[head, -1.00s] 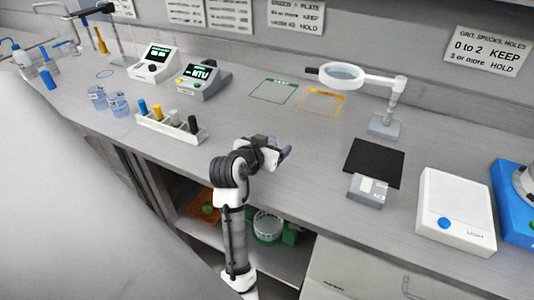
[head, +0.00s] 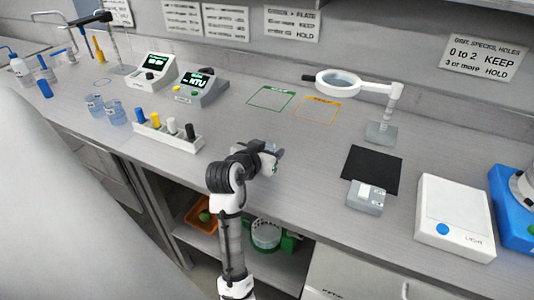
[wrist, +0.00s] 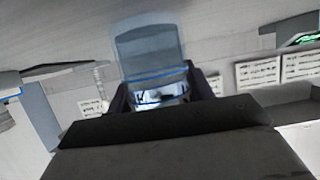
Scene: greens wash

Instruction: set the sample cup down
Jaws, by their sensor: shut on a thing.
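My gripper (head: 274,157) is above the front of the grey counter (head: 330,142), right of the marker rack. In the wrist view, my gripper (wrist: 160,97) is shut on a clear, bluish sample cup (wrist: 147,50) with a blue line around it. The cup looks tilted in that view. In the head view the held cup is small and mostly hidden by my gripper, and I cannot tell its contents. Two similar clear cups (head: 95,105) (head: 116,112) stand on the counter at the left.
A white rack (head: 170,138) with several coloured caps stands left of my arm. Two meters (head: 198,88) are behind it. Green (head: 271,98) and orange (head: 316,110) outlined areas are empty. A magnifier (head: 345,82), black mat (head: 373,168) and white scale (head: 455,218) are at the right.

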